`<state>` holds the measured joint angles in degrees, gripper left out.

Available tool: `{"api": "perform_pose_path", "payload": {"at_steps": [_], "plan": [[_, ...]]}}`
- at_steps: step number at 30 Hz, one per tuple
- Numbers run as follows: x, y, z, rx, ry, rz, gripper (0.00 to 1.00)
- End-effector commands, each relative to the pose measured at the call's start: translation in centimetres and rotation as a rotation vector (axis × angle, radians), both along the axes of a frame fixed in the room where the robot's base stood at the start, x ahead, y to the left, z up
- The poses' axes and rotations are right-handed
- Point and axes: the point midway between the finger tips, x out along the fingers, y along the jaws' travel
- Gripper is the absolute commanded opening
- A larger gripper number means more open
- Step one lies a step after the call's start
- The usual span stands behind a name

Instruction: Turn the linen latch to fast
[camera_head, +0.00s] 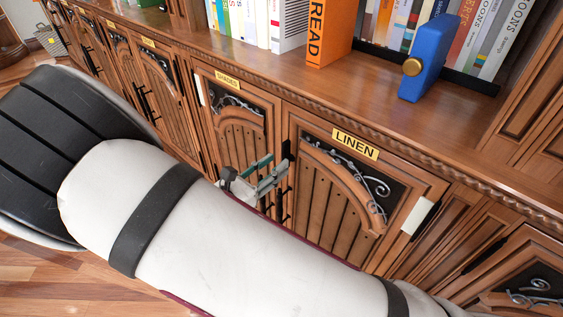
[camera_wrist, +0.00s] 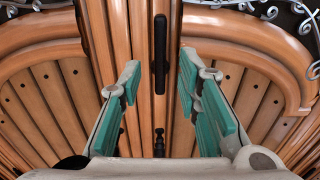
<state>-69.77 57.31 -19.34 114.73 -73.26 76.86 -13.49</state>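The door labelled LINEN (camera_head: 356,144) is closed, in the middle right of the head view. A dark upright bar (camera_wrist: 160,52), which looks like its latch, is on the wooden strip between two arched doors in the wrist view. Dark fittings also show at the linen door's left edge (camera_head: 287,160) in the head view. My gripper (camera_wrist: 158,90) is open, with teal-padded fingers apart to the left and right. In the picture the bar stands between them, towards the far side; no contact is visible. My gripper (camera_head: 262,172) is partly hidden by my arm in the head view.
The door labelled SHADES (camera_head: 228,82) is closed, left of the linen door. A smaller dark fitting (camera_wrist: 159,145) is below the bar. A blue bookend (camera_head: 430,57) with a brass knob and several books stand on the shelf above. A pale plate (camera_head: 418,215) is on the linen door's right side.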

Motion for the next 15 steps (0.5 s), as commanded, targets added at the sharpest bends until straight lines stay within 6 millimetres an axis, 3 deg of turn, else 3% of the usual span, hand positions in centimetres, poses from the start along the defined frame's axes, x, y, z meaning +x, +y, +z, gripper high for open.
{"api": "perform_pose_path", "payload": {"at_steps": [6, 15], "plan": [[2.0, -1.9, 0.0, 0.001, -0.001, -0.001, 0.31], [2.5, -2.5, 0.0, 0.0, 0.0, 0.001, 0.31]]}}
